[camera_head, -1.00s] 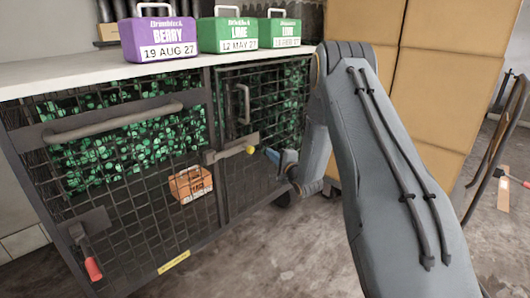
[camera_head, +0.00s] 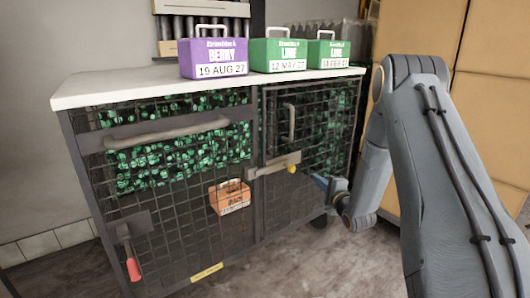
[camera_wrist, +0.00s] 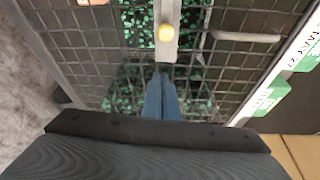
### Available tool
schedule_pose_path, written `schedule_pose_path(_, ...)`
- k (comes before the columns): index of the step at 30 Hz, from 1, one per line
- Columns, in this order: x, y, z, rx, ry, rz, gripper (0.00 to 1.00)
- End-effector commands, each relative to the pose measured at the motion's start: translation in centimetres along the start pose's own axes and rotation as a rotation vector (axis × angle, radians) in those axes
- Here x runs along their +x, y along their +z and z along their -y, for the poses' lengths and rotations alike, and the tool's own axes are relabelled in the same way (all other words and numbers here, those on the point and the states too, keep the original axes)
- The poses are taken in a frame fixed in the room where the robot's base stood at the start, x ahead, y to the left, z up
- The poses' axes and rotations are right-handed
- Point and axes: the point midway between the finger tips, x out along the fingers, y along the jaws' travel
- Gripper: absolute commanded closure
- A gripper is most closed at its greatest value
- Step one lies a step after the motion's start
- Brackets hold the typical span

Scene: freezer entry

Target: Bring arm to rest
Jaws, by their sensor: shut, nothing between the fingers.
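My gripper (camera_head: 320,181) is in front of the right door of the mesh cabinet (camera_head: 185,130), just right of the yellow knob (camera_head: 291,168) on the door's latch bar. In the wrist view, my gripper's blue fingers (camera_wrist: 162,76) are together with nothing between them, pointing at the mesh. The yellow knob (camera_wrist: 166,33) shows just beyond the fingertips there, with a gap between. My arm reaches in from the right of the head view, bent at the elbow.
An orange box (camera_head: 230,197) shows at the mesh. A red-handled lever (camera_head: 132,266) is lower left. Cardboard boxes (camera_head: 400,30) stand right. Floor is open in front.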

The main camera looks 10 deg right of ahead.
Motion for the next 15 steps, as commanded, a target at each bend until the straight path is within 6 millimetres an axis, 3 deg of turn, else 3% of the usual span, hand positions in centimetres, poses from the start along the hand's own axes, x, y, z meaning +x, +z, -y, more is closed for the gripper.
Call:
schedule_pose_path(4, 0.2, 1.5, 1.4, -0.133, 0.094, -0.024, 1.00)
schedule_pose_path(8, -0.9, 3.6, 2.6, -0.327, 0.253, -0.043, 1.00)
schedule_pose_path(11, -2.7, 5.5, 3.3, -0.475, 0.387, -0.035, 1.00)
schedule_pose_path(15, -6.6, 8.3, 3.9, -0.666, 0.577, 0.016, 1.00)
